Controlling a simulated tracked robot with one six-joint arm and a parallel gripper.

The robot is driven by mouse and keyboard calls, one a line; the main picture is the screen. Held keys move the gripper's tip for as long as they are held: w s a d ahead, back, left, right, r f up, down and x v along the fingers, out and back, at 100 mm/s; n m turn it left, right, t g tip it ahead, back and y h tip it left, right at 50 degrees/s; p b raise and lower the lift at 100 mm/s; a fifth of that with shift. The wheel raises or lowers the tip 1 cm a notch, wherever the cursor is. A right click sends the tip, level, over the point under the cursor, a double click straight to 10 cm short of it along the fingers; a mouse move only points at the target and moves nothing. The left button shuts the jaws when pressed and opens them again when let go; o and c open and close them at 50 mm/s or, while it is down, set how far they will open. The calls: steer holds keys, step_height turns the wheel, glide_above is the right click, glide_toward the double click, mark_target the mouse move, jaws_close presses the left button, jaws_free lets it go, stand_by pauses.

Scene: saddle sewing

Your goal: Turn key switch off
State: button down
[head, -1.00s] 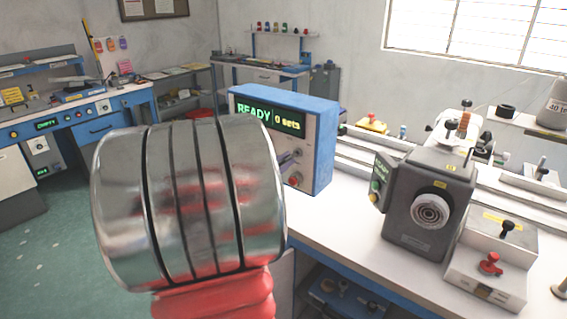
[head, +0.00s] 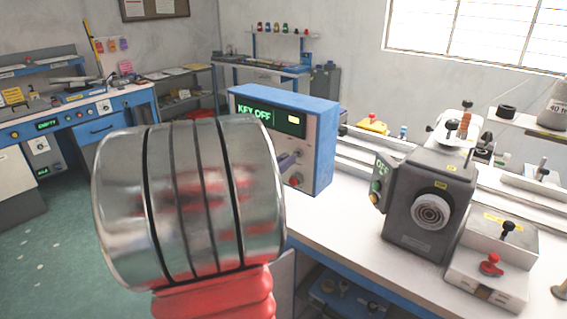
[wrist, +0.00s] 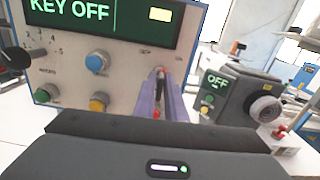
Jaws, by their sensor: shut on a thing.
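The control box (head: 325,140) is blue with a pale front panel and stands on the white bench; its display (head: 262,116) reads KEY OFF, and the same text shows on the display in the wrist view (wrist: 70,12). My gripper (wrist: 162,82) is at the right part of the panel, its two purple fingers shut on the key switch (wrist: 159,76). The fingers cover most of the key, so its exact angle is hard to tell. In the head view my arm hides much of the panel, and only a bit of my gripper (head: 287,160) shows.
A dark grey machine (head: 430,200) stands to the right, its small screen (wrist: 217,82) reading OFF. Blue (wrist: 97,60), green (wrist: 46,92) and yellow (wrist: 98,101) knobs are left of my fingers. A box with a red knob (head: 490,265) stands at the bench's right.

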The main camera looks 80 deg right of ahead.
steer(key=n, duration=0.4)
steer(key=shift+f+n, duration=0.15)
steer(key=shift+n, duration=0.15)
steer(key=shift+w+n, duration=0.15)
steer(key=shift+n, duration=1.85)
steer(key=c, duration=1.9)
jaws_free()
steer(key=shift+a, duration=0.1)
steer(key=shift+v, duration=6.85)
steer(key=shift+w, duration=0.1)
